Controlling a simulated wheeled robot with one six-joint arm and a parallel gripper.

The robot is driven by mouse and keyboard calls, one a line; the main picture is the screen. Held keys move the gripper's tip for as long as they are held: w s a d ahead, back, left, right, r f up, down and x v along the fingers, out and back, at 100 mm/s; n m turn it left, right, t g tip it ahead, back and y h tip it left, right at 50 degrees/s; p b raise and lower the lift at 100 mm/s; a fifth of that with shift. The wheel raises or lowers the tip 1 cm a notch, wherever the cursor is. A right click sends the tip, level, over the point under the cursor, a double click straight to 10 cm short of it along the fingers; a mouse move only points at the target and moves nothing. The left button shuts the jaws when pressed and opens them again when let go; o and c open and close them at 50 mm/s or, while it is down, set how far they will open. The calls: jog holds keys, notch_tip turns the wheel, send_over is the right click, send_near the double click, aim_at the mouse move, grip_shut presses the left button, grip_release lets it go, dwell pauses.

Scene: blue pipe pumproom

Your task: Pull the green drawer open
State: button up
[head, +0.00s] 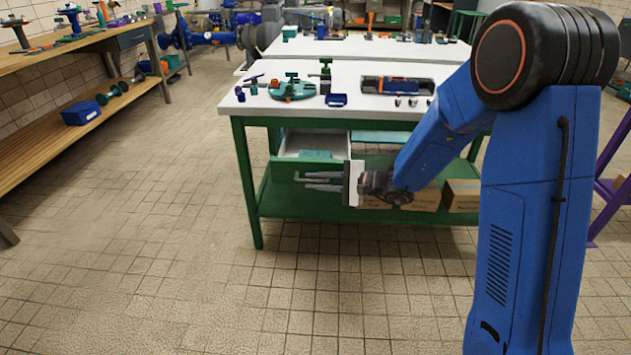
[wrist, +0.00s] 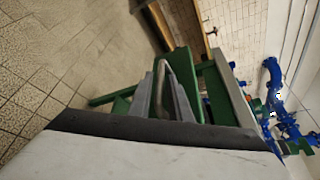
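The green drawer (head: 290,172) is under the near table and stands partly out, with its pale inside (head: 318,142) showing from above and a teal item (head: 316,154) in it. My gripper (head: 306,181) is at the drawer front, pointing left in the head view. The exact finger contact is partly hidden.
The near table (head: 222,112) has a white top with several tools and parts, and a green lower shelf (head: 300,205) with cardboard boxes (head: 462,195). A wooden bench (head: 50,115) stands along the left wall with a blue bin (head: 81,112). The tiled floor in front is clear.

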jog(key=v, duration=1.7)
jog(key=shift+d, duration=0.2)
jog(key=shift+s+f, duration=0.1)
jog(key=s+d+r+n+g+h, duration=0.1)
jog(key=s+r+n+g+h, duration=0.2)
jog(key=s, duration=0.7)
jog(key=s+r+n+g+h, duration=0.1)
jog(key=s+n+g+h, duration=0.2)
jog(key=s, duration=0.8)
jog(key=s+d+r+n+t+h, duration=0.2)
jog(key=s+d+n+t+h, duration=0.2)
jog(key=s+d+h, duration=0.4)
jog(key=s+d+t, duration=0.1)
jog(key=s+d, duration=0.2)
jog(key=d, duration=0.3)
jog(key=shift+d+r+n+t, duration=0.3)
jog(key=shift+r, duration=0.05)
